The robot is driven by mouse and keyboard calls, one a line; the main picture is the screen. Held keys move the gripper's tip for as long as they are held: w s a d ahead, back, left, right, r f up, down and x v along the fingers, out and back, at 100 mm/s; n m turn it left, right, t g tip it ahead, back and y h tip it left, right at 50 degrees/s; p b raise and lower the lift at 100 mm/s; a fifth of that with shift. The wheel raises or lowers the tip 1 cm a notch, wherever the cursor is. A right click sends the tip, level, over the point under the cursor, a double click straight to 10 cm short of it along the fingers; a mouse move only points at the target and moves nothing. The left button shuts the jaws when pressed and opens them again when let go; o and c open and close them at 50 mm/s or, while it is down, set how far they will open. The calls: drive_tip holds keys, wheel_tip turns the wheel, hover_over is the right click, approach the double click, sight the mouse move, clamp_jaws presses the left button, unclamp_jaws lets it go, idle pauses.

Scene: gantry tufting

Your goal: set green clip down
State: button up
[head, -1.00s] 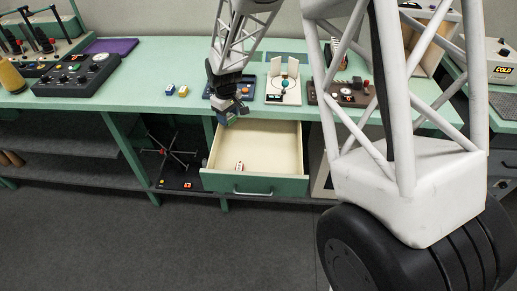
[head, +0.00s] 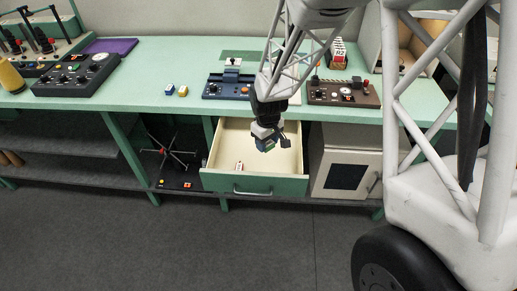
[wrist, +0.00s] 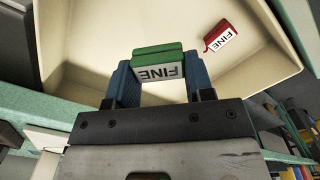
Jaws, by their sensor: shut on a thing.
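My gripper (head: 266,145) is over the open drawer (head: 228,182) in the head view. In the wrist view my gripper (wrist: 158,80) is shut on the green clip (wrist: 159,64), which has a white face marked FINE. The clip is between the two blue fingers, with the cream drawer floor behind it. The wrist view does not clearly show its height above the floor. A red clip (wrist: 220,37), also marked FINE, lies in the drawer (wrist: 110,28), apart from the held clip. It shows small in the head view (head: 239,166).
The green bench (head: 150,75) runs above and behind the drawer. A blue control box (head: 225,88) and a brown one (head: 343,92) stand on it. A blue block (head: 170,89) and a yellow block (head: 183,90) lie to the left. The drawer's middle floor is free.

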hover_over(266, 166)
drive_tip(key=shift+f, duration=2.9)
drive_tip(key=shift+f, duration=0.1)
drive_tip(key=shift+f, duration=2)
drive_tip(key=shift+f, duration=0.15)
drive_tip(key=o, duration=0.9)
drive_tip(key=shift+r, duration=6.15)
